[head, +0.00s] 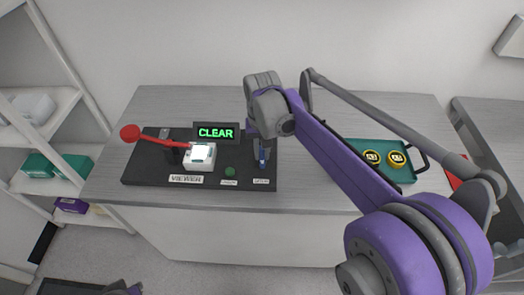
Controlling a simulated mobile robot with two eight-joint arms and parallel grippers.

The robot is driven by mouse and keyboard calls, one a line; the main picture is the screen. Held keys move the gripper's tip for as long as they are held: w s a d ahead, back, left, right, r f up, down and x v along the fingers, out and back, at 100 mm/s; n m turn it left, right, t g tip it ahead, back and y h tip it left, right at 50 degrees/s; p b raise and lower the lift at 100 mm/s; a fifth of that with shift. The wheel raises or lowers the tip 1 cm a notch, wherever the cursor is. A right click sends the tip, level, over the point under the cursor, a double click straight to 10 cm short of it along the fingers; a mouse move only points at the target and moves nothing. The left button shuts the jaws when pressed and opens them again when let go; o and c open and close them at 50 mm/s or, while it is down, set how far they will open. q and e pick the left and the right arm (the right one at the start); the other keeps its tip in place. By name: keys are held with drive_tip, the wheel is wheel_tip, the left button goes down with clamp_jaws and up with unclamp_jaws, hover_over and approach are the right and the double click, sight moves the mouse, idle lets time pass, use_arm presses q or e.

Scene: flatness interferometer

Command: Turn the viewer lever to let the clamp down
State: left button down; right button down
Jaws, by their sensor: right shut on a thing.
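The viewer (199,154) is a white block on a black base (145,172), with a "VIEWER" label in front. Its red lever (165,140) points left and slightly up, ending in a red ball (130,132). A display (215,132) behind it reads "CLEAR" in green. The clamp cannot be told apart clearly. My right gripper (262,162) is low over the base's right end, right of the viewer and apart from the red lever. It is shut on a small blue piece there, mostly hidden by the gripper and arm.
A green tray (408,174) holding two yellow-rimmed round pieces (372,157) lies right, partly behind my right arm. Shelves (40,140) stand left. The grey table (330,190) is bare around the base.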

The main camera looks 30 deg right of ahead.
sight(262, 154)
drive_tip(key=shift+m, duration=0.3)
drive_tip(key=c, duration=0.8)
unclamp_jaws()
wheel_tip(262, 154, up, 11)
drive_tip(key=shift+p, duration=0.4)
drive_tip(key=shift+f, duration=0.1)
